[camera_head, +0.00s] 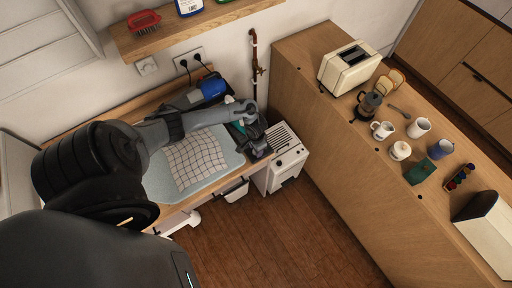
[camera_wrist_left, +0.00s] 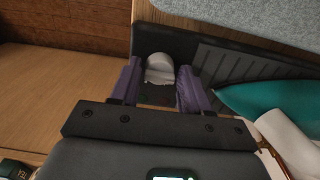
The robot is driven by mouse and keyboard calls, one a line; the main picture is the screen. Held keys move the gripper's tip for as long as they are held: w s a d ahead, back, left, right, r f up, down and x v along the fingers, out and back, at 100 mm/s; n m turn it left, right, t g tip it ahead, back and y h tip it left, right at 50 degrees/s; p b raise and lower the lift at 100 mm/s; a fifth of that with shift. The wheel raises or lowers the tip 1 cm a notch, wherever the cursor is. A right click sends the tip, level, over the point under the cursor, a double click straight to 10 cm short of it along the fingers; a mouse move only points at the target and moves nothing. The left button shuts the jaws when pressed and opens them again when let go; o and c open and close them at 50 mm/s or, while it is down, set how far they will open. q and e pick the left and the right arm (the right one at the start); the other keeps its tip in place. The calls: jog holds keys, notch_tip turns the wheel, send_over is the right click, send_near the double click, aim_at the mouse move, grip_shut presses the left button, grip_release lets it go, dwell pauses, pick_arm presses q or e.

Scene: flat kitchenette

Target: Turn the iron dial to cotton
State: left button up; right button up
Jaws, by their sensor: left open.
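In the head view my left arm reaches over the ironing board (camera_head: 168,192) to its right end. My left gripper (camera_head: 260,149) is there, beside the teal iron (camera_head: 238,128), which is partly hidden by my arm. In the left wrist view my left gripper (camera_wrist_left: 160,76) is open, with its two purple fingers on either side of a white rounded knob (camera_wrist_left: 159,62), which looks like the dial. I cannot tell whether the fingers touch it. The knob stands at a dark ridged base (camera_wrist_left: 245,66). The teal iron (camera_wrist_left: 262,98) lies to the right. The dial's markings cannot be read.
A checked cloth (camera_head: 196,158) lies on the board. A blue item (camera_head: 213,88) stands behind, below a wall socket (camera_head: 188,60). A white box (camera_head: 288,167) stands right of the board. A wooden counter (camera_head: 330,135) with a toaster (camera_head: 347,68) and cups is farther right.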

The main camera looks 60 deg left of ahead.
pick_arm(q)
jog(key=shift+f, duration=0.1)
jog(key=c, duration=0.8)
jog(key=shift+o, duration=0.2)
